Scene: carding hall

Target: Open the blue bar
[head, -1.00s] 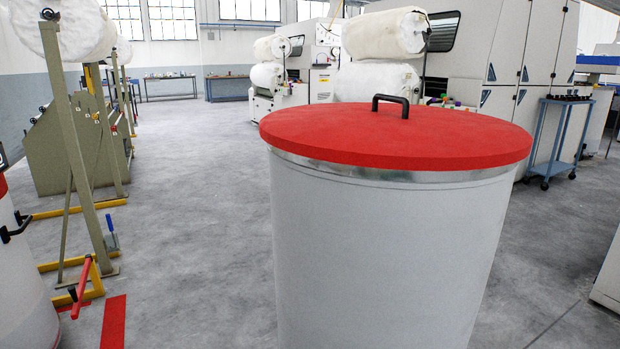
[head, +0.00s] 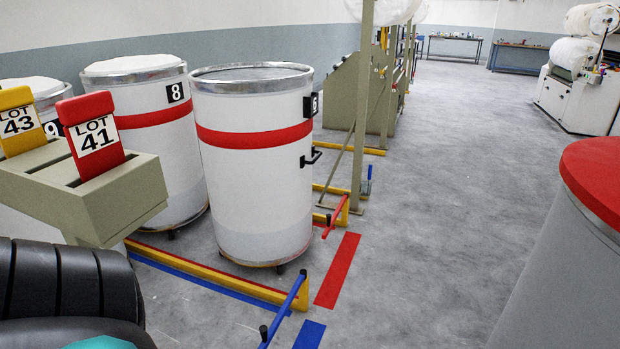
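The blue bar (head: 284,312) is low at the bottom middle of the head view. Its upper end meets the end of a yellow floor rail (head: 222,278), and it slants down and left towards the picture's bottom edge. A black knob (head: 263,331) shows near its lower end. A blue floor patch (head: 309,336) lies just right of it. Its lower end is close to the picture's edge, so I cannot tell whether it is cut off. Neither of my grippers is in view. A dark ribbed part at the bottom left looks like my own arm.
White can 6 (head: 250,185) and can 8 (head: 155,160) stand behind the rail. A red bar (head: 335,219) lies beyond, near a red floor patch (head: 337,270). A red-lidded can (head: 575,260) stands right. Floor between is clear.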

